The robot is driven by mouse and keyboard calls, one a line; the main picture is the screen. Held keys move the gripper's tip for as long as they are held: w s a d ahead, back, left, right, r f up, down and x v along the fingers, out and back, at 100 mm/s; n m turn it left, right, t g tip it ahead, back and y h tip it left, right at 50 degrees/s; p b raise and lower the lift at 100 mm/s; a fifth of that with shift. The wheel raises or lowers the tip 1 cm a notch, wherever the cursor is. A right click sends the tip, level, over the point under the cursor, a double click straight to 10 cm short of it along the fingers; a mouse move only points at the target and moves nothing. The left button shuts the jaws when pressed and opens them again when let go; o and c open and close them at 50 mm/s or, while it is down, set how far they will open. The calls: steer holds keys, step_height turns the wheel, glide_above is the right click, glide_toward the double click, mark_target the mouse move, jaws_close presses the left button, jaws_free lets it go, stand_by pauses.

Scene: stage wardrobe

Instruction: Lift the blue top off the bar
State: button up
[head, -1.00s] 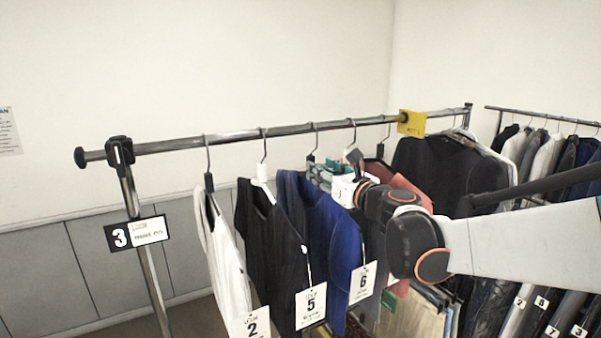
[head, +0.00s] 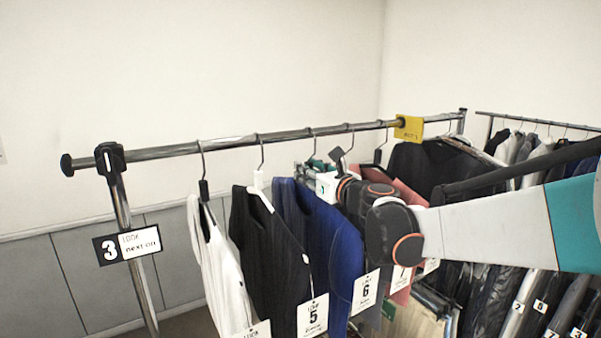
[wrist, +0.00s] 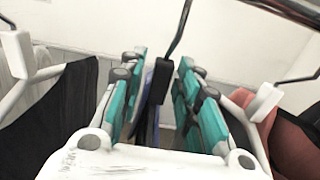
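The blue top (head: 335,240) hangs on the bar (head: 225,143) between a black top (head: 262,240) and a red garment, with a tag reading 6 beside its lower right. My gripper (head: 311,174) is at its collar, just below the bar, and hides part of its hanger. In the wrist view my gripper (wrist: 163,75) has its teal-padded fingers apart, either side of a hanger's black neck block (wrist: 160,80). Gaps show beside the block, so it is not clamped. A blue strip of cloth shows below the block, between the fingers.
A white top (head: 222,265) hangs left of the black one. The red garment (head: 405,193) hangs close on the right, its pale hanger near my right finger. A yellow marker (head: 408,127) sits on the bar. A second rack stands behind at right.

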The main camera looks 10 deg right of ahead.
mark_target(310, 158)
jaws_close()
steer(key=shift+r, duration=0.1)
steer(key=shift+r+p, duration=1)
steer(key=shift+r, duration=0.6)
steer(key=shift+s, duration=0.1)
steer(key=shift+p+v, duration=0.35)
steer(key=shift+v, duration=3.7)
